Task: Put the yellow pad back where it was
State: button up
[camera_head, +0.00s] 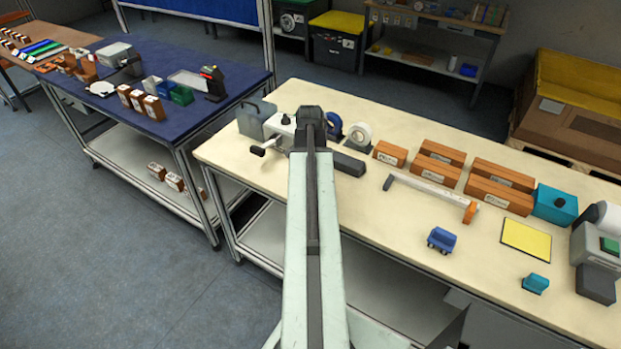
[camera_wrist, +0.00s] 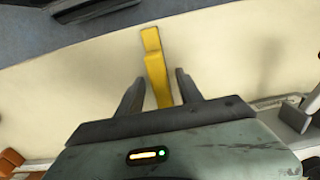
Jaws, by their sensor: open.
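A flat square yellow pad (camera_head: 526,239) lies on the cream table (camera_head: 450,285) at the right in the head view, well away from my arm. My gripper (camera_wrist: 156,78) is open in the wrist view. A long yellow object (camera_wrist: 155,70) lies on the cream surface, reaching between the two fingers, with gaps on both sides. I cannot tell whether it is at finger height. This object is not visible in the head view, where my arm covers part of the table. My gripper's fingers are hidden there.
A blue toy-like block (camera_head: 441,240) and a teal block (camera_head: 535,283) lie near the pad. Brown boxes (camera_head: 500,186) line the table's back, with a white bar (camera_head: 428,194) in front. Tape dispensers (camera_head: 358,137) stand near my arm's end. A grey machine (camera_head: 598,252) is at the right.

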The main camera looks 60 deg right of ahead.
notch_tip(320, 180, up, 12)
jog(key=p, duration=1.1)
jog(key=shift+f, duration=0.1)
jog(key=w+a+n, duration=0.8)
jog(key=w+a, duration=0.8)
jog(key=a, duration=0.4)
jog(key=w+a+n, duration=0.2)
jog(key=a+n, duration=0.3)
jog(key=a, duration=1)
jog(key=w+a+n, duration=0.3)
jog(key=a+n, duration=0.2)
jog(key=a, duration=0.9)
jog(key=shift+w+a, duration=0.35)
jog(key=shift+a, duration=0.05)
